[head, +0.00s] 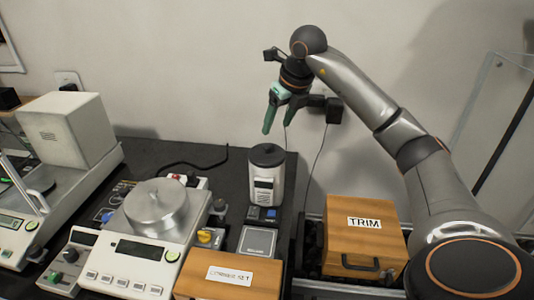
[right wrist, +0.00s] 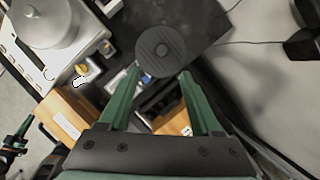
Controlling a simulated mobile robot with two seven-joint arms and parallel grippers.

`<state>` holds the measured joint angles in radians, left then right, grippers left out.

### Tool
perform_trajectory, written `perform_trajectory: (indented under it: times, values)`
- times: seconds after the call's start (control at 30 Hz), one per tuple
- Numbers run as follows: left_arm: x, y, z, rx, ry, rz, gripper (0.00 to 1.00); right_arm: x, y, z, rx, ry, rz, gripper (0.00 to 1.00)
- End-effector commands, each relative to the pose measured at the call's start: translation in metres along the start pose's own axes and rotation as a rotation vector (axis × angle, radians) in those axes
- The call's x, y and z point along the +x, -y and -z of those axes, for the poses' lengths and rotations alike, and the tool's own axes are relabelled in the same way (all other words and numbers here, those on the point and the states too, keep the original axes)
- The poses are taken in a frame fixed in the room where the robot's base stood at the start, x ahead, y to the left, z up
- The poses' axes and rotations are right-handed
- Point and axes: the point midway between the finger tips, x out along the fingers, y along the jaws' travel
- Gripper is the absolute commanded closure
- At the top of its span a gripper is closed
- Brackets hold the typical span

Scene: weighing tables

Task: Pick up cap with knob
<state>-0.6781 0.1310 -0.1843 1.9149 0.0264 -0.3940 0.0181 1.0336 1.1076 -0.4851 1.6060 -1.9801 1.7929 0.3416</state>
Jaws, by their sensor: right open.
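In the right wrist view the cap (right wrist: 160,50) shows from above, just beyond the fingertips. My right gripper (head: 279,119) hangs above the canister, its green fingers apart and empty, not touching the cap. A silver round lid-like piece with a knob (head: 157,204) sits on the scale to the left. Part of what looks like my left gripper (right wrist: 18,138) shows at the left edge of the right wrist view; its fingers are unclear.
A scale (head: 134,250) and a white boxy instrument (head: 72,130) stand left. A wooden box (head: 228,277) is in front; a box marked TRIM (head: 363,235) is at the right. Small devices crowd around the canister.

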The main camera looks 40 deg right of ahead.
Motion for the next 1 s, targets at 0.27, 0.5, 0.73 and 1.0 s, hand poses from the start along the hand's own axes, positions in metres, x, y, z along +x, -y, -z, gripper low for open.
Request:
perform_trajectory:
  times: [0.27,0.5,0.73,1.0]
  values:
    - [0.0,0.001,-0.001,0.002,0.001,0.001,1.0,0.041,-0.001,0.0,0.0,-0.002,-0.002,0.35]
    - [-0.004,0.0,0.003,0.002,0.002,0.001,1.0,0.064,0.001,-0.005,0.001,-0.003,-0.003,0.35]
    - [-0.005,0.0,0.005,0.001,0.002,0.001,1.0,0.093,0.002,-0.007,0.0,-0.001,-0.002,0.35]
    - [-0.005,0.0,0.004,0.001,0.002,0.001,1.0,0.096,0.003,-0.007,-0.001,0.001,-0.001,0.35]
